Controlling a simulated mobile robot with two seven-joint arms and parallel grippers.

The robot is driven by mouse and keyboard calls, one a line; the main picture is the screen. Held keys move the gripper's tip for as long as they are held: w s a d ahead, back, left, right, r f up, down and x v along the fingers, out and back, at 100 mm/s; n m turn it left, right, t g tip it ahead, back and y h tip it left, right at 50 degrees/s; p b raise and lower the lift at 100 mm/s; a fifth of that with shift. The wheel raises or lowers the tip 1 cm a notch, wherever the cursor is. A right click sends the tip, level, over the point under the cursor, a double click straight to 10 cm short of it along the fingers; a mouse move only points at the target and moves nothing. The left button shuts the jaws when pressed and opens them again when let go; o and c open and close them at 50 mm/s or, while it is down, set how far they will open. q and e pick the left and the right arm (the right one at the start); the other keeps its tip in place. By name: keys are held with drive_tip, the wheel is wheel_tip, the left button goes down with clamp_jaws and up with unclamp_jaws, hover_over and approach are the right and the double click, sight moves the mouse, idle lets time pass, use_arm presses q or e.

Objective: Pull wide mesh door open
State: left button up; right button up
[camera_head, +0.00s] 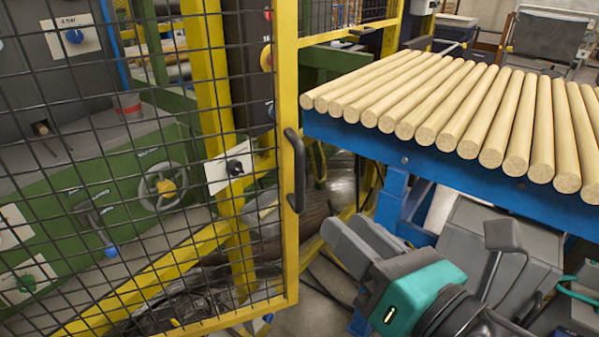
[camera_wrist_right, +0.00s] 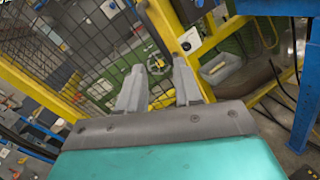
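The wide mesh door (camera_head: 287,95) has a yellow frame and black wire mesh, filling the left of the head view. Its mesh also shows in the right wrist view (camera_wrist_right: 85,30). A black vertical pull handle (camera_head: 297,170) sits on its right-hand upright. I cannot tell exactly how far the door stands open. My right gripper (camera_head: 345,226) is right of and below the handle, apart from it. In the right wrist view its two grey fingers (camera_wrist_right: 158,65) are spread with nothing between them. My left gripper is not in view.
A blue-framed table (camera_head: 450,165) carrying several pale wood rods (camera_head: 430,95) stands to the right, above and beyond my right gripper. Behind the mesh is a green machine with a handwheel (camera_head: 163,187). Yellow posts and beams stand behind the door. Some bare floor shows between door and table.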

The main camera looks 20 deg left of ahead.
sight(302, 180)
drive_tip(key=w+a+n, duration=0.1)
drive_tip(key=w+a, duration=0.1)
drive_tip(key=a, duration=0.1)
drive_tip(key=w+a+n, duration=0.1)
drive_tip(key=w+a, duration=0.1)
drive_tip(key=w+a+r+n, duration=0.1)
drive_tip(key=w+a+n, duration=0.1)
drive_tip(key=w+a, duration=0.1)
drive_tip(key=shift+w+a+p, duration=0.1)
drive_tip(key=shift+a+p, duration=0.25)
drive_tip(key=shift+p, duration=0.05)
drive_tip(key=shift+c, duration=0.5)
clamp_jaws()
